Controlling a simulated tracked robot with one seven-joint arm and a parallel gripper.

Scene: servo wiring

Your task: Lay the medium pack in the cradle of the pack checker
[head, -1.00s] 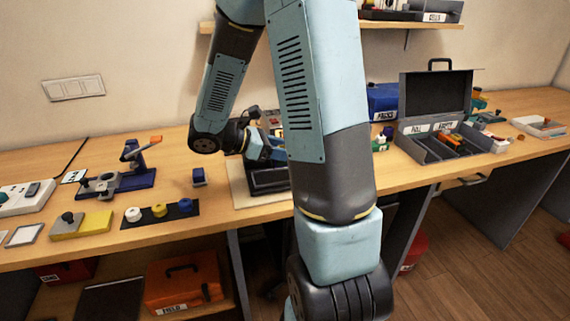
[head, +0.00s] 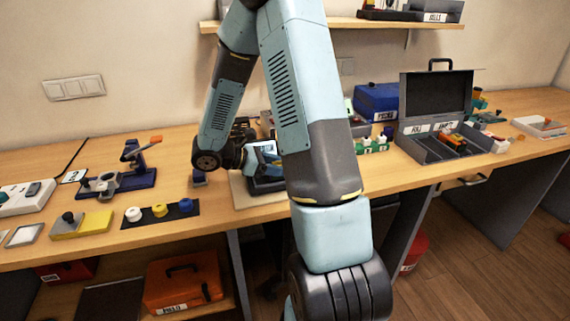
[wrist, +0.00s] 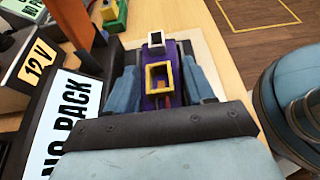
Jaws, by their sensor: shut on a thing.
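My gripper (wrist: 160,85) is shut on a purple pack with a yellow-framed end (wrist: 160,78), which shows between its two blue fingers in the wrist view. The pack checker (wrist: 70,125) is close by on the left there, with a white panel reading NO PACK and a yellow 12 V label. In the head view the dark checker (head: 266,184) stands on a pale mat, partly behind my arm. The held pack is hidden in that view. I cannot make out the cradle, or whether the pack touches it.
A dark strip with three knobs (head: 160,214) and a blue stand with an orange lever (head: 134,177) lie left. Bare bench runs along the front.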

